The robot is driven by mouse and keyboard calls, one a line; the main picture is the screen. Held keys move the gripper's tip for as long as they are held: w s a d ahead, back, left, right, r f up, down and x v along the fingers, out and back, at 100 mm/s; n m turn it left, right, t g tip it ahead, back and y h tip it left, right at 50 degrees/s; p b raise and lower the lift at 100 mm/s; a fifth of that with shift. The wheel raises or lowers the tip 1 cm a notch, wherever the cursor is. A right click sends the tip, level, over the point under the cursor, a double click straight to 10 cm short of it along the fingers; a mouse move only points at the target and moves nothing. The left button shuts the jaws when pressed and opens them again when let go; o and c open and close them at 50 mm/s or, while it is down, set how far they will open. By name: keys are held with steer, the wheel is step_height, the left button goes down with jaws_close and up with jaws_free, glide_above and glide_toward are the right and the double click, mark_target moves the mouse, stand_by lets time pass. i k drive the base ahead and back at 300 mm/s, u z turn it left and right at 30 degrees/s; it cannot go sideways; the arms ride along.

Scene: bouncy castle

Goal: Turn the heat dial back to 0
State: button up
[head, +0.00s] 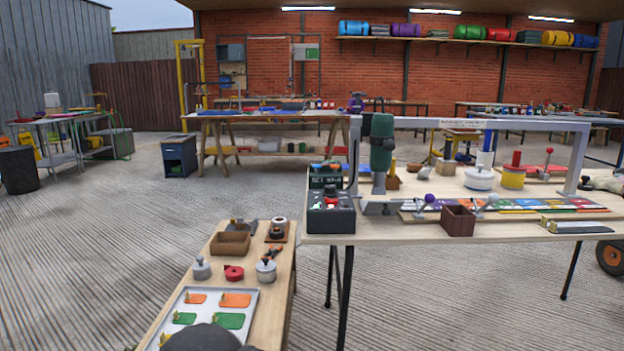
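I cannot make out a heat dial or its 0 mark for certain. Any scale on either is too small to read. My gripper is not in view. A dark rounded shape at the bottom edge may be part of my arm.
The right-hand table (490,238) holds a grey frame (480,123), a brown box (457,221), pots and coloured sheets. A lower bench on the left holds a white tray (176,301) with orange and green patches, and small tins. Ribbed floor (90,250) to the left is clear.

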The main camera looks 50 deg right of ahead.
mark_target(330, 190)
steer(key=z, duration=0.5)
steer(key=i, duration=0.65)
steer(key=z, duration=0.75)
